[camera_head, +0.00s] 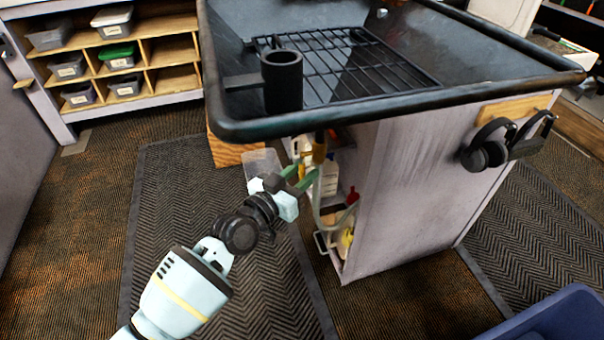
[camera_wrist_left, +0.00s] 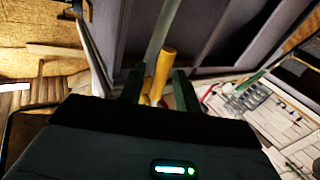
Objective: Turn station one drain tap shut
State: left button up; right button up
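The drain tap shows as a brass-coloured fitting (camera_head: 319,148) under the front edge of the black basin, with a pale drain hose below it. In the left wrist view its yellow lever (camera_wrist_left: 161,72) stands between my fingers, slightly tilted. My left gripper (camera_head: 298,178) is just below and left of the fitting in the head view. It also shows in the left wrist view (camera_wrist_left: 158,88), where its two dark green fingers are apart. The lever looks closer to the right-hand finger; I cannot tell whether they touch. My right gripper is out of view.
The black basin (camera_head: 235,128) with a wire rack (camera_head: 350,65) and a dark cup holder (camera_head: 283,80) overhangs my left gripper. Bottles (camera_head: 329,178) stand inside the open cabinet (camera_head: 400,190). Headphones (camera_head: 487,146) hang on its side. A blue bin (camera_head: 560,318) is at lower right.

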pick_arm(q)
jog(key=shift+w+d, duration=0.15)
grip_shut()
dwell(0.4)
